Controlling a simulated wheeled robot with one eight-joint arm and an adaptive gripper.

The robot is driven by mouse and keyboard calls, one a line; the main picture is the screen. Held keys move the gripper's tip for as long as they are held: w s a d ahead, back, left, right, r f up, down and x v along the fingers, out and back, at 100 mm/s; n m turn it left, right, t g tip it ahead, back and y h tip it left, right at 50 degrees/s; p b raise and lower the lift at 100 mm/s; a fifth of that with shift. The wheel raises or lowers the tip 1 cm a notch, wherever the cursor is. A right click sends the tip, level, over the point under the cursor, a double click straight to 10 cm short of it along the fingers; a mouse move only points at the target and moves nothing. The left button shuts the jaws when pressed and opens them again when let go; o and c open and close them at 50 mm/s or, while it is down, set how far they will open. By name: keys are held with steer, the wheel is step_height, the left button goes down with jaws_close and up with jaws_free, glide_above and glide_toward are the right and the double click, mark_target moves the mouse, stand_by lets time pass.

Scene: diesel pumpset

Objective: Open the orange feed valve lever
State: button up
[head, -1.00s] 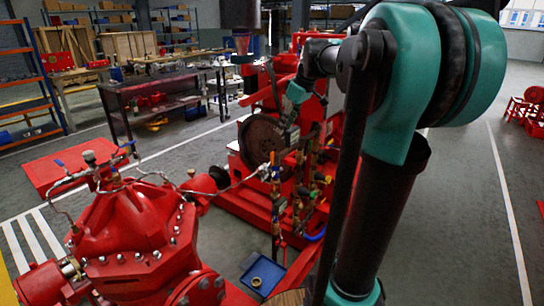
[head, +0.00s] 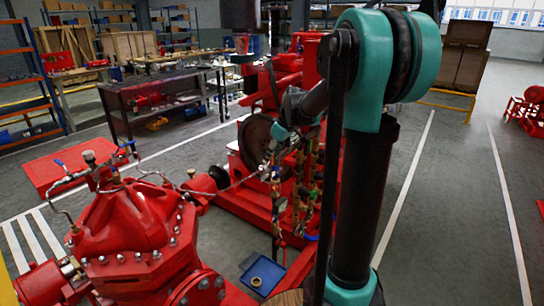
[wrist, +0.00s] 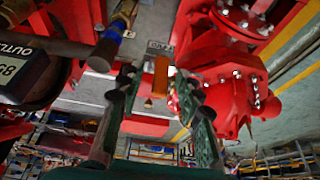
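The orange feed valve lever (wrist: 161,76) shows in the wrist view as a short upright orange bar, just beyond and between my fingertips. My gripper (wrist: 158,84) is open, with one green and dark finger on each side of the lever's line. I cannot tell whether either finger touches it. In the head view my gripper (head: 272,154) is small and dark, beside the cluster of valves and pipes (head: 302,190). The lever cannot be picked out there.
Red flanged casting (wrist: 235,85) stands on the right. In the head view a red pump (head: 135,235) stands front left, with a blue tray (head: 263,276) nearby.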

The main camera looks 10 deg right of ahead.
steer(key=shift+c, duration=0.4)
jaws_close()
